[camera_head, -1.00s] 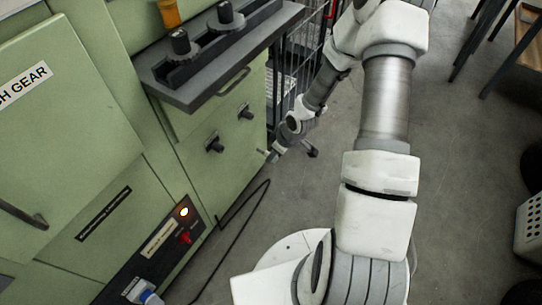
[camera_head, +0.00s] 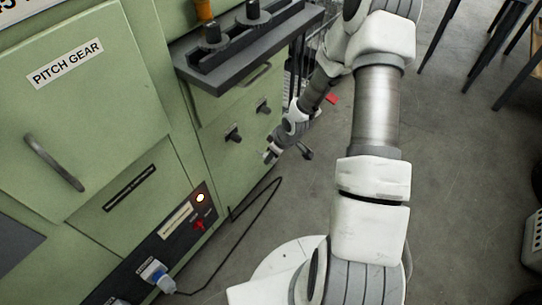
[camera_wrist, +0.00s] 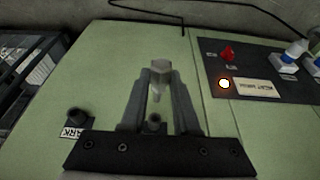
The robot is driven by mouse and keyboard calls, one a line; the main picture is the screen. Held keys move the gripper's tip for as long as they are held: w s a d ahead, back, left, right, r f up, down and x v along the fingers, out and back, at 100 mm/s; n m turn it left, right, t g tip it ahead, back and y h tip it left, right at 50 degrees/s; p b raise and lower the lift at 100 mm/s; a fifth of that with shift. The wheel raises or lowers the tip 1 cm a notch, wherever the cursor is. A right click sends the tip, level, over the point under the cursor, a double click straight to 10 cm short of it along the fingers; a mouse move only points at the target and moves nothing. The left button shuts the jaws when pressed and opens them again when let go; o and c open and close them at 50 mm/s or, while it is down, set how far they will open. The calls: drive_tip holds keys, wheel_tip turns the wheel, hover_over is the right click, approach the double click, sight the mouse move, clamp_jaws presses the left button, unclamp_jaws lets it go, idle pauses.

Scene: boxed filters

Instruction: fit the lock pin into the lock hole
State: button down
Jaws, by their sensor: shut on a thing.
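My gripper (camera_head: 270,154) is low beside the green cabinet's side, to the right of two black knobs. In the wrist view my gripper (camera_wrist: 158,74) is shut on a pale grey lock pin (camera_wrist: 158,72), whose narrow end shows between the fingers. One black knob (camera_wrist: 154,122) shows between the fingers behind the pin; the other knob (camera_wrist: 80,116) is at left by a label ending in "ARK". The knobs also show in the head view, one nearer (camera_head: 233,134) and one farther (camera_head: 263,106). I cannot make out the lock hole. The pin appears apart from the cabinet.
A dark shelf (camera_head: 235,62) juts from the cabinet (camera_head: 90,110) above the knobs. A control panel (camera_wrist: 262,88) with a lit lamp and red switch is nearby. A black cable (camera_head: 250,225) lies on the floor. Open floor (camera_head: 450,170) is to the right.

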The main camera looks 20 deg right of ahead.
sight(261, 152)
drive_tip(key=shift+w, duration=0.1)
drive_tip(key=shift+w+a+b, duration=0.25)
drive_tip(key=shift+w+a, duration=0.6)
drive_tip(key=shift+w, duration=0.3)
drive_tip(key=shift+w+a+b, duration=0.25)
drive_tip(key=shift+w+a, duration=0.6)
drive_tip(key=shift+w, duration=0.3)
drive_tip(key=shift+w+a+b, duration=0.25)
drive_tip(key=shift+w+a, duration=0.45)
drive_tip(key=shift+w, duration=0.25)
drive_tip(key=shift+w+a+b, duration=0.25)
drive_tip(key=shift+w+a, duration=0.4)
drive_tip(key=shift+w, duration=0.25)
drive_tip(key=c, duration=0.6)
unclamp_jaws()
drive_tip(key=p+v, duration=0.5)
drive_tip(key=v, duration=1.2)
drive_tip(key=shift+r+p, duration=0.2)
drive_tip(key=shift+p, duration=0.2)
